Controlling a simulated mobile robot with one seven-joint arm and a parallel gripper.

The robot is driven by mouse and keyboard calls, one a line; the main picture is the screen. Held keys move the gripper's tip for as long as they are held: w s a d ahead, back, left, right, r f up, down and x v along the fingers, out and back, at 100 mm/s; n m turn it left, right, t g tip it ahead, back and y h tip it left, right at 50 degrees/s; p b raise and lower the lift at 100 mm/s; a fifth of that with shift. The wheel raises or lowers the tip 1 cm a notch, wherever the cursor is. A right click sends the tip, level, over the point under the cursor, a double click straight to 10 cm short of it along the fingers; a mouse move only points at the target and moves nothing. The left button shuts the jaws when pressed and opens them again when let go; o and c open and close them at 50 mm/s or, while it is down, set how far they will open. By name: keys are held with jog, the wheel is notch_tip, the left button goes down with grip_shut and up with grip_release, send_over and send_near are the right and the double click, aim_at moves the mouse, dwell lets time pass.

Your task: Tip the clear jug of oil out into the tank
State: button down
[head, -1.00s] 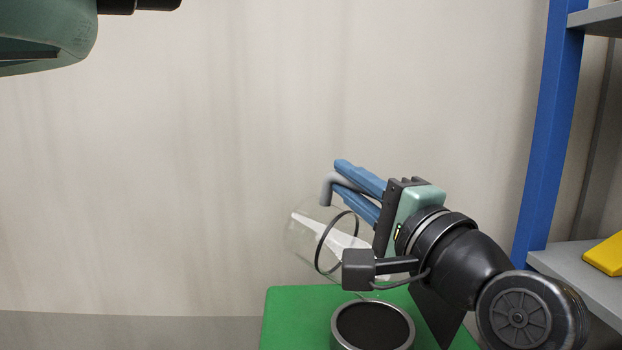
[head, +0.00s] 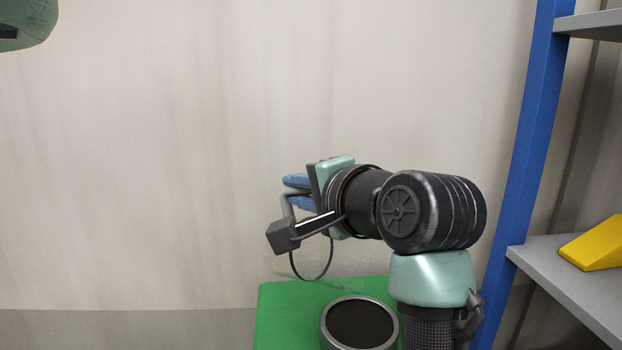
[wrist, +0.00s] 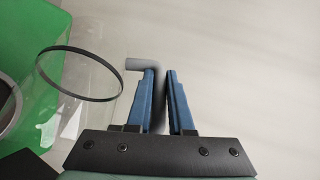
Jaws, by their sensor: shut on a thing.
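The clear jug with a dark band (head: 316,277) hangs below and in front of my gripper (head: 290,192) in the head view. Its see-through outline is faint there, so I cannot tell its exact tilt or whether oil is in it. In the wrist view the jug (wrist: 92,112) lies left of my gripper (wrist: 160,75), whose blue fingers are shut on its grey handle (wrist: 135,64). The tank has a green top (head: 285,305) and a round dark opening with a grey rim (head: 360,325). The jug is above the tank's back left part, behind and left of the opening.
A shelf with a blue post (head: 527,140) stands at the right, with a yellow wedge (head: 594,243) on its grey board. A plain wall is behind. A green housing (head: 28,25) shows at the top left. The space left of the tank is clear.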

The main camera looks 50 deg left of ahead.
jog(key=a+h+p, duration=0.2)
jog(key=a+n+h+p, duration=0.1)
jog(key=shift+s+a+r, duration=0.1)
jog(key=shift+s+a, duration=0.05)
jog(key=shift+s, duration=0.1)
jog(key=shift+a+f+n+t+h+p, duration=0.15)
jog(key=shift+f+n+h+p, duration=0.25)
jog(key=shift+f+h+p, duration=1.1)
jog(key=shift+d+f+n+t+h+p, duration=0.1)
jog(key=shift+f+n+h+p, duration=0.3)
jog(key=shift+f+h+p, duration=1.1)
jog(key=shift+a+f+n+t+h+p, duration=0.15)
jog(key=shift+f+n+h+p, duration=0.5)
jog(key=shift+f+h, duration=1.5)
jog(key=shift+r+m, duration=0.25)
jog(key=shift+r, duration=0.1)
